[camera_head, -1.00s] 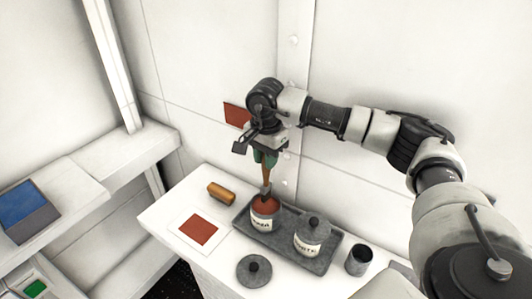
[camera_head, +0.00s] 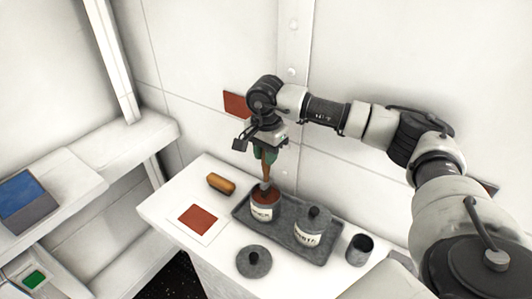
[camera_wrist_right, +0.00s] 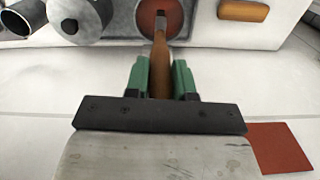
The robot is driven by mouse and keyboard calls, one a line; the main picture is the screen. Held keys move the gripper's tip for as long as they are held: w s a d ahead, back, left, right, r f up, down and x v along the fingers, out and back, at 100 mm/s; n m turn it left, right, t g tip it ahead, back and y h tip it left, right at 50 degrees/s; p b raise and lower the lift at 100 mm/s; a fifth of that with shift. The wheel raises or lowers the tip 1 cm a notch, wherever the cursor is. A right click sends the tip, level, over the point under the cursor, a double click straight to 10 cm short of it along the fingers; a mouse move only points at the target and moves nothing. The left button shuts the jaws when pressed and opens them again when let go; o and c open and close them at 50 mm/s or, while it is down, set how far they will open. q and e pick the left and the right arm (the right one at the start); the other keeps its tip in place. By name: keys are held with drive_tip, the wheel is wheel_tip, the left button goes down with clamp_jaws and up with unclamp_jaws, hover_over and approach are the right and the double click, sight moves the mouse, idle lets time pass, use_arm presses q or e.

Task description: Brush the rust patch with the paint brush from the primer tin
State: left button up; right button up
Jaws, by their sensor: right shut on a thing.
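My right gripper (camera_head: 264,155) is shut on the brown handle of the paint brush (camera_head: 266,169), which hangs upright with its head down at the open primer tin (camera_head: 262,212). The wrist view shows the handle (camera_wrist_right: 160,72) between green fingers (camera_wrist_right: 160,78), with the brush's dark ferrule over the tin's red primer (camera_wrist_right: 174,18). The bristles are hidden. A red-brown patch (camera_head: 236,103) is on the wall behind the gripper and also shows in the wrist view (camera_wrist_right: 280,148). Another red-brown square on a white sheet (camera_head: 197,220) lies on the table. My left gripper is not in view.
The tin stands in a grey tray (camera_head: 285,236) beside a lidded tin (camera_head: 312,228). A loose lid (camera_head: 253,262), a dark cup (camera_head: 359,250) and an orange-brown block (camera_head: 221,184) are on the white table. A shelf (camera_head: 95,160) is at left.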

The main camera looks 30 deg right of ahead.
drive_tip(key=shift+s+f+b, duration=0.1)
drive_tip(key=shift+f+b, duration=0.45)
drive_tip(key=shift+b, duration=0.1)
idle(1.7)
drive_tip(key=shift+r+p, duration=1.95)
drive_tip(key=shift+r, duration=1.65)
drive_tip(key=shift+f, duration=0.1)
